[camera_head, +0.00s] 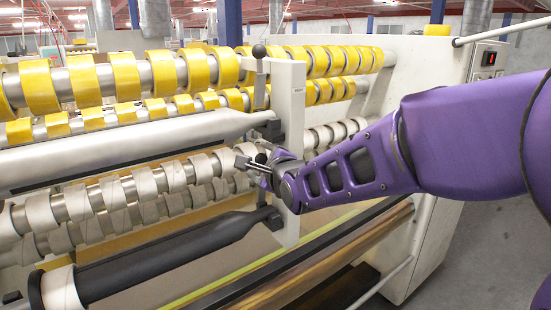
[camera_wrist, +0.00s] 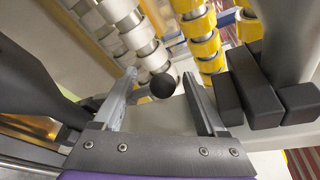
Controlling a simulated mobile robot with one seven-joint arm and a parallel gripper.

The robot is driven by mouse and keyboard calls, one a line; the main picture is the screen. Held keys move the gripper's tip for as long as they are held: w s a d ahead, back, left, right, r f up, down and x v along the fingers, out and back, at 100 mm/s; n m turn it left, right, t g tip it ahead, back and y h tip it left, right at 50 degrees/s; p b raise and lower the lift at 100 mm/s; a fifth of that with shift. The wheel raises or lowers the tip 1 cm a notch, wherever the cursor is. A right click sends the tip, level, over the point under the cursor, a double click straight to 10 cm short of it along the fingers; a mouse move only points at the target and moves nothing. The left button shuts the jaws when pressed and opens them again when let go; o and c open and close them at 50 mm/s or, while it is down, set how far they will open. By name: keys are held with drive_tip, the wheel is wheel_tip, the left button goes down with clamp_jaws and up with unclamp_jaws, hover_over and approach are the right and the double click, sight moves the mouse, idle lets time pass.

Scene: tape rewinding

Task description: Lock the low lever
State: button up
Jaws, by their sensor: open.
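The low lever's round black knob (camera_wrist: 163,85) is in the wrist view, between the two fingers of my gripper (camera_wrist: 160,77). The fingers are spread, with a gap on each side of the knob. In the head view my gripper (camera_head: 254,160) is at the white upright post, below the upper dark arm block, and the low lever's knob (camera_head: 261,158) is small and partly hidden by the gripper. The upper lever (camera_head: 259,52), also with a black knob, stands near the top of the same post.
Rollers with yellow tape rolls (camera_head: 180,72) run across the upper machine. White rolls (camera_head: 120,193) fill the lower rollers. A grey bar (camera_head: 130,148) and a dark bar (camera_head: 170,245) meet the white post (camera_head: 291,100). Dark blocks (camera_wrist: 252,85) lie close right of the fingers.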

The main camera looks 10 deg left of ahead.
idle(0.3)
clamp_jaws()
idle(0.3)
drive_tip(key=shift+w+d+f, duration=0.1)
drive_tip(key=shift+f, duration=0.1)
idle(0.8)
